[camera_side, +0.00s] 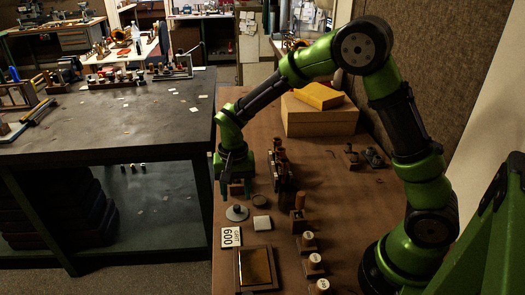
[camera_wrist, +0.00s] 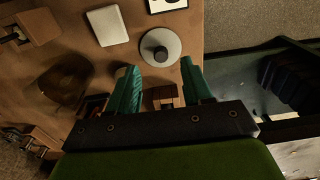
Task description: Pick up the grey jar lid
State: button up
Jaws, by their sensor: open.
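The grey jar lid (camera_side: 237,213) is a flat round disc with a raised knob, lying on the brown bench top near its left edge. It also shows in the wrist view (camera_wrist: 166,37), just beyond the fingertips, with its knob looking dark. My gripper (camera_side: 236,187) is open and points down, above and slightly behind the lid in the side view. In the wrist view, the two green fingers (camera_wrist: 158,65) are spread and apart from the lid, with nothing held between them. A small brown wooden block (camera_wrist: 165,97) shows below, partly hidden by the gripper.
A pale square block (camera_side: 262,223) and a dark round disc (camera_side: 260,201) lie right of the lid. A white number card (camera_side: 231,237) and a framed amber panel (camera_side: 255,268) lie in front. A rack of wooden-handled tools (camera_side: 282,172) stands close on the right.

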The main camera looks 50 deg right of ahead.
aim_at(237, 206)
notch_tip(237, 206, down, 4)
jog(key=shift+f, duration=0.25)
jog(key=shift+c, duration=0.3)
grip_shut()
